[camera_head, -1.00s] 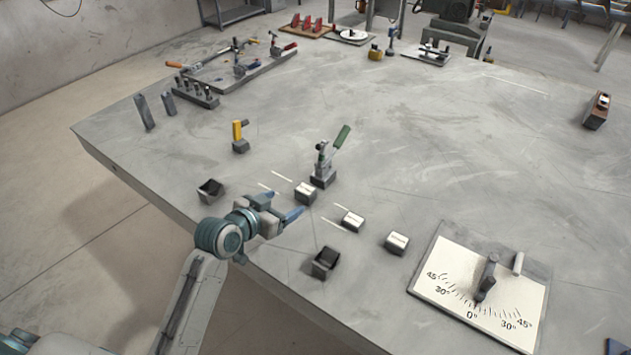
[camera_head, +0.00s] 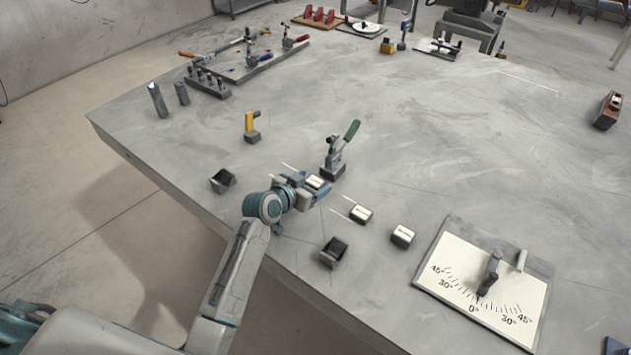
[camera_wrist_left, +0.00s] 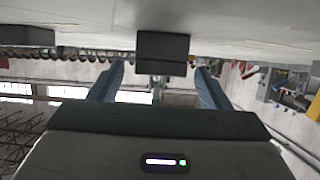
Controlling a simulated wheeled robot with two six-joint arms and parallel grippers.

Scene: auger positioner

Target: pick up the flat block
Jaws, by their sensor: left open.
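Several small grey blocks with white tops lie in a loose row on the table; I cannot tell for certain which is the flat block. The nearest to my left gripper (camera_head: 313,187) is a low block (camera_head: 315,180), the leftmost of the row. My left gripper is open and low over the table, its blue fingers reaching toward that block and partly covering it. In the left wrist view, which looks upside down, a dark block (camera_wrist_left: 163,53) sits between the lines of the two open fingers, with no visible contact. My right gripper is not in view.
Two more white-topped blocks (camera_head: 361,214) (camera_head: 402,236) lie to the right. A green-handled clamp (camera_head: 335,160) stands just behind the gripper. An angle-scale plate (camera_head: 455,268) lies at front right. The table's middle is clear.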

